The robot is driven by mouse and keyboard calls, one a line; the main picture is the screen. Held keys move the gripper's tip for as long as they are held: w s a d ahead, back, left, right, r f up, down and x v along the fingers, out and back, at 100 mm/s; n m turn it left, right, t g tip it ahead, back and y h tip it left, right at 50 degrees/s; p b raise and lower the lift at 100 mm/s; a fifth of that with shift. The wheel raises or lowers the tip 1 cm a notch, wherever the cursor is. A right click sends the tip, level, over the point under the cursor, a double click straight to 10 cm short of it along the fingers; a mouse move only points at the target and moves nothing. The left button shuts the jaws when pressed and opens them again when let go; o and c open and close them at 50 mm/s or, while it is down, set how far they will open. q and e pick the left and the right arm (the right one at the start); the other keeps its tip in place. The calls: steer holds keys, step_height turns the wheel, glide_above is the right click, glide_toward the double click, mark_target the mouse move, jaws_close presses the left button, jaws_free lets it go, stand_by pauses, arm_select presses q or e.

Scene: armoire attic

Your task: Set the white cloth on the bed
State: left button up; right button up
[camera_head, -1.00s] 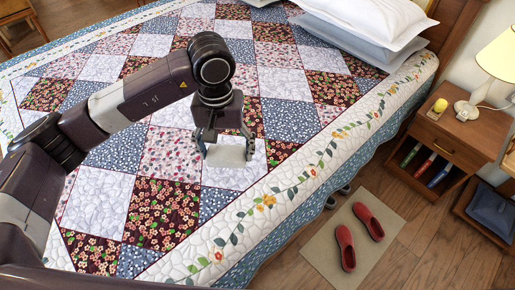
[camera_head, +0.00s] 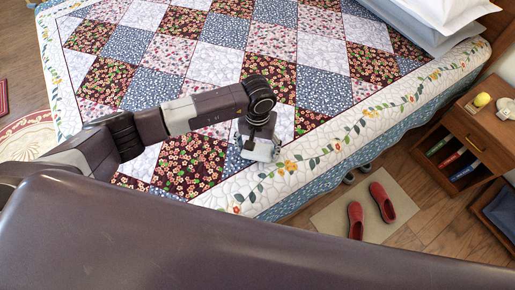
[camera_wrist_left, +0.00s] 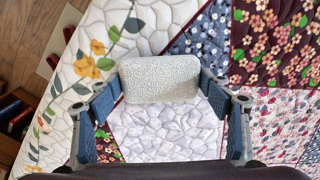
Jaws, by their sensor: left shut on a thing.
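The white cloth (camera_wrist_left: 160,78) is a small, pale, textured folded block, held between the fingers of my left gripper (camera_wrist_left: 162,88) in the left wrist view. In the head view my left gripper (camera_head: 261,145) points down over the bed's near side, close to the floral border, with the white cloth (camera_head: 264,153) at its fingertips. The bed (camera_head: 275,40) has a patchwork quilt of blue, white, pink and dark red squares. I cannot tell whether the cloth touches the quilt. My right gripper is not in view.
White and grey pillows (camera_head: 440,20) lie at the bed's upper right. A wooden nightstand (camera_head: 478,135) with a yellow object (camera_head: 481,100) stands right of the bed. Red slippers (camera_head: 382,202) rest on a beige mat (camera_head: 333,215). Much of the quilt is bare. A dark part of my body fills the bottom.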

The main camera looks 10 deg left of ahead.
arm_select(q)
steer(key=shift+f, duration=0.75)
steer(key=shift+f, duration=0.2)
steer(key=o, duration=1.1)
steer(key=shift+r, duration=0.1)
